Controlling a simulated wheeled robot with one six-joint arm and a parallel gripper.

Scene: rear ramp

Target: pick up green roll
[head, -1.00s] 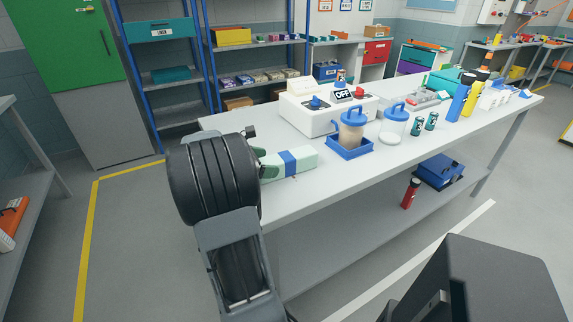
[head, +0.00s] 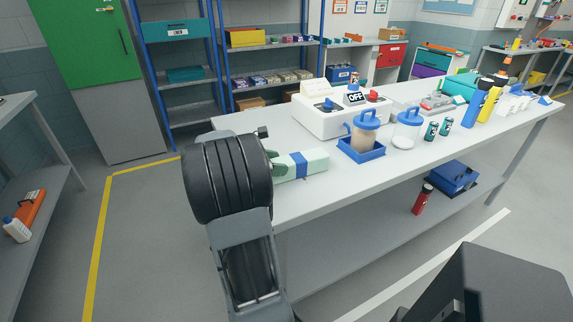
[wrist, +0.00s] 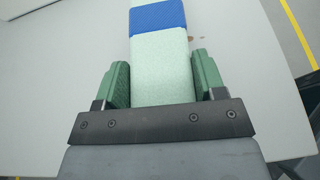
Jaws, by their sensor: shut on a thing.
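The green roll (head: 316,161) is a pale green, block-like piece with a blue band around it. It lies along the near left part of the grey workbench top (head: 330,189). My gripper (head: 276,165) is shut on its left end in the head view, partly hidden behind my dark wrist. In the wrist view the green roll (wrist: 163,62) runs away from me between the two green finger pads of my gripper (wrist: 163,85). I cannot tell whether the roll touches the bench top.
A blue tray (head: 375,154) with a blue-lidded jar (head: 366,133) stands right of the roll. Behind it is a white switch box (head: 325,122) marked OFF. A second jar (head: 406,131) and small cans stand further right. A red bottle (head: 422,200) is on the lower shelf.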

